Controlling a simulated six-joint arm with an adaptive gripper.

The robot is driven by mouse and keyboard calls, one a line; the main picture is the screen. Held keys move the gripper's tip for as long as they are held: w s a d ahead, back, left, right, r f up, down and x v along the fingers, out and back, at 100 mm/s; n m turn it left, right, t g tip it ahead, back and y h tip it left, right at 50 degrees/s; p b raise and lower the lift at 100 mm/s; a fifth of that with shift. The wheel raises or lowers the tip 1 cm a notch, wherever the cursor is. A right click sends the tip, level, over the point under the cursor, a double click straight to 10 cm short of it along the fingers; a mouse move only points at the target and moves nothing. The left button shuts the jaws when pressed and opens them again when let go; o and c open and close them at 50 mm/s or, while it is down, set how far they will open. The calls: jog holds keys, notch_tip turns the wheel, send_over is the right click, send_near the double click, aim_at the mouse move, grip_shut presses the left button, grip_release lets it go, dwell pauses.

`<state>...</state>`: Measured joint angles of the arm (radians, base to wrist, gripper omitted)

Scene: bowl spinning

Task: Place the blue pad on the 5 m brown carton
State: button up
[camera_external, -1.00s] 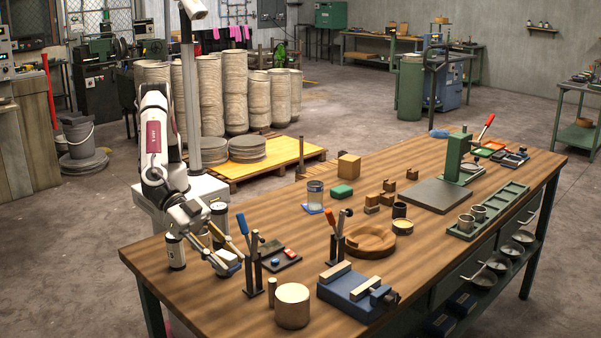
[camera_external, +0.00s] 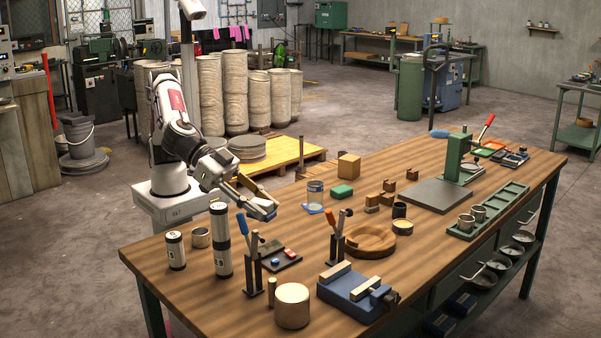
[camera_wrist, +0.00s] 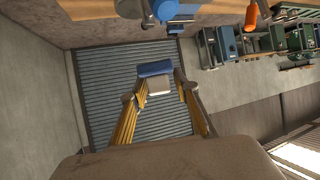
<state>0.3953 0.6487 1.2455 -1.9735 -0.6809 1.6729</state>
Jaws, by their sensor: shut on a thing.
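My gripper (camera_external: 258,203) is shut on the blue pad (camera_external: 265,213) and holds it above the left back part of the workbench. In the wrist view the pad (camera_wrist: 154,69) shows as a blue block with a white part, between the tips of my yellow fingers. The largest brown carton (camera_external: 348,166) stands near the back edge of the bench, to the right of my gripper. Smaller brown cartons (camera_external: 389,186) stand in front of it, one more (camera_external: 412,174) to the right. Any size marks on them are too small to read.
A can (camera_external: 315,192) on a blue square and a green block (camera_external: 342,191) stand between my gripper and the cartons. Tall dark-and-white cylinders (camera_external: 221,240), a tool holder (camera_external: 253,255), a wooden ring (camera_external: 371,241) and a blue vise (camera_external: 357,291) stand nearer the front.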

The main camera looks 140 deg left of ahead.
jog(key=s+a+n+g+y, duration=0.2)
jog(key=s+a, duration=0.1)
jog(key=a, duration=1.2)
jog(key=s+a+n+g+y, duration=0.1)
jog(key=s+a+n+y, duration=0.15)
jog(key=a, duration=1.25)
jog(key=s+a+n+g+y, duration=0.2)
jog(key=a+n, duration=0.1)
jog(key=a, duration=1.2)
jog(key=n+g+y, duration=0.2)
jog(key=n+g, duration=0.5)
send_over(350, 157)
jog(key=shift+w+d+f, duration=0.1)
jog(key=shift+d+f, duration=0.05)
jog(key=shift+f, duration=1.1)
jog(key=shift+w+d+f, duration=0.1)
jog(key=shift+f, duration=1.15)
jog(key=shift+f, duration=0.1)
jog(key=shift+f, duration=3)
